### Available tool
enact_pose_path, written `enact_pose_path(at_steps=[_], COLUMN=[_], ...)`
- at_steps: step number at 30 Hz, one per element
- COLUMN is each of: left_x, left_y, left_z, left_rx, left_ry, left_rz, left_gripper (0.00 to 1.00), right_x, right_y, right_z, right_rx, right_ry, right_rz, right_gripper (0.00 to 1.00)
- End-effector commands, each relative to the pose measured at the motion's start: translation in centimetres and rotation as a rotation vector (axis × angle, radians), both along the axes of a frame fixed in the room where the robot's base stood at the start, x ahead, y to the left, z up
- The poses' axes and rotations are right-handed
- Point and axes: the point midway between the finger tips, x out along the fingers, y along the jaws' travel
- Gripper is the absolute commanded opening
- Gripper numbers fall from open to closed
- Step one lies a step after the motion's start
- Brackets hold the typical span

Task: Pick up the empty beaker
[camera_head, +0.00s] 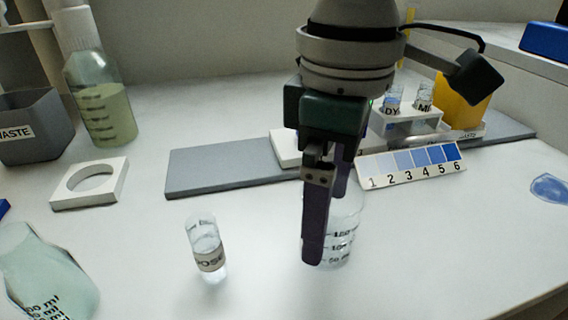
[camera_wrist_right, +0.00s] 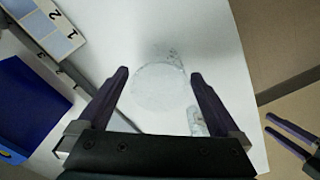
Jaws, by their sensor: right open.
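The clear beaker (camera_head: 345,240) stands upright on the white bench, with dark graduation marks; I see no liquid in it. It is partly hidden behind a finger of my right gripper (camera_head: 327,228). The right gripper points down at the beaker, jaws open. In the right wrist view the beaker's round outline (camera_wrist_right: 158,88) shows faintly between the open fingers (camera_wrist_right: 158,72), with gaps at both sides. My left gripper (camera_wrist_right: 288,136) shows at the right edge of that view, fingers apart and empty; it is outside the head view.
A labelled vial (camera_head: 208,250) stands left of the beaker. Behind are a grey mat (camera_head: 220,170), a numbered blue colour strip (camera_head: 412,165) and a vial rack (camera_head: 405,122). A white ring holder (camera_head: 112,190), waste bin (camera_head: 35,125) and bottles (camera_head: 105,115) stand left.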

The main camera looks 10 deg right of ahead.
Motion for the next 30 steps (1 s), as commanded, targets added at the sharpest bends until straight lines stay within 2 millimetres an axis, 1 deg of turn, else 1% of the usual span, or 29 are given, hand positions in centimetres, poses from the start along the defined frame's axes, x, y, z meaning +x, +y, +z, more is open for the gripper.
enact_pose_path(at_steps=[1,4,11,12,30], left_x=[0.0,0.0,0.0,0.0,-0.1], left_y=[0.0,0.0,0.0,0.0,0.2], left_z=[-0.6,-0.9,-0.8,-0.8,-0.9], left_rx=[0.0,0.0,0.0,0.001,0.007], left_ry=[0.0,0.001,0.001,0.001,0.002], left_rz=[0.0,0.0,-0.001,-0.001,-0.005], left_gripper=[0.5,0.5,0.5,0.5,0.5], right_x=[0.0,0.0,0.0,0.0,0.0], right_y=[0.0,0.0,0.0,0.0,0.0], right_z=[-1.1,-2.0,-2.1,-2.1,-2.1], right_rx=[-0.002,-0.001,0.0,0.0,0.001], right_ry=[0.001,0.001,0.0,0.0,-0.001], right_rz=[0.0,0.001,0.001,0.001,0.0], right_gripper=[1.0,1.0,1.0,0.99,0.31])
